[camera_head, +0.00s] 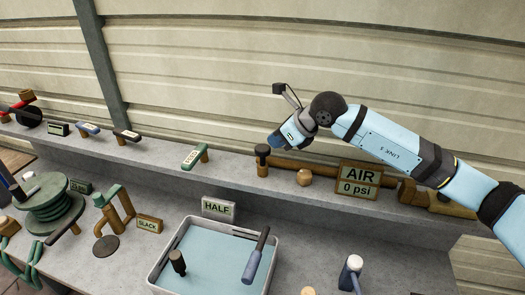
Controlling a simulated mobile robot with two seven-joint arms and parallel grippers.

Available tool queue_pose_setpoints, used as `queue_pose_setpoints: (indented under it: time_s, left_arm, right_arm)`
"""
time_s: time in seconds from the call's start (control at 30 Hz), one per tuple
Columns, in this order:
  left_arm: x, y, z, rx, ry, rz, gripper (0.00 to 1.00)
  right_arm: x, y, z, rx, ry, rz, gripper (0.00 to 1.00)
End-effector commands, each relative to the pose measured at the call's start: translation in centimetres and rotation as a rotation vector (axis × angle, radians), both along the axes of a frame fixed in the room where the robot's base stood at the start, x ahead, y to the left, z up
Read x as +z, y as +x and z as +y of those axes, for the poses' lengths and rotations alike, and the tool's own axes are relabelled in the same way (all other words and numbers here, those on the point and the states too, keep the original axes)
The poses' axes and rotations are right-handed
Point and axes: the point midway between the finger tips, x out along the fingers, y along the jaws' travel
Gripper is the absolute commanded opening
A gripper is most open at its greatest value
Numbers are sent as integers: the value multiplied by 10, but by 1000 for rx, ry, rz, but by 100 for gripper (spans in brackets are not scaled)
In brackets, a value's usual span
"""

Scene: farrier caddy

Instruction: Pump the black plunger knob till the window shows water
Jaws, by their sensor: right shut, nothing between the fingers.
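A black knob (262,149) tops a short brown stem at the left end of a brown horizontal tube (325,168) on the raised ledge. A brown-framed sign (357,180) in front of the tube reads "AIR 0 psi". No window reading water shows. My right gripper (273,142) is shut and empty, angled down just right of and above the black knob. I cannot tell whether its tips touch the knob. My left gripper is not in view.
A round wooden knob (304,177) sits in front of the tube. Below, a grey tray (157,277) holds pale blue water and two dark-topped tools, beside a "HALF" sign (218,208). A green hose reel (48,203) stands left. The ledge left of the black knob has some free room.

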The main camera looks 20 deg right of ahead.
Motion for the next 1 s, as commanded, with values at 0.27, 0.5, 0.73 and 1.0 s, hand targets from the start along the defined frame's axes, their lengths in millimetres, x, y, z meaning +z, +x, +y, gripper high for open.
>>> queue_pose_setpoints:
  time_s: [0.27, 0.5, 0.73, 1.0]
  left_arm:
    - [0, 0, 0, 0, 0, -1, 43]
    - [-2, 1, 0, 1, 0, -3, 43]
    - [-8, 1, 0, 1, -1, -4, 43]
    - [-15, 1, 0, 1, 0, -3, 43]
  right_arm:
    - [0, 0, 0, 0, 0, 0, 0]
    - [-4, 0, 0, 0, 0, 0, 0]
    - [-11, 0, 0, 0, 0, 0, 0]
    - [-19, 0, 0, 0, 0, 0, 0]
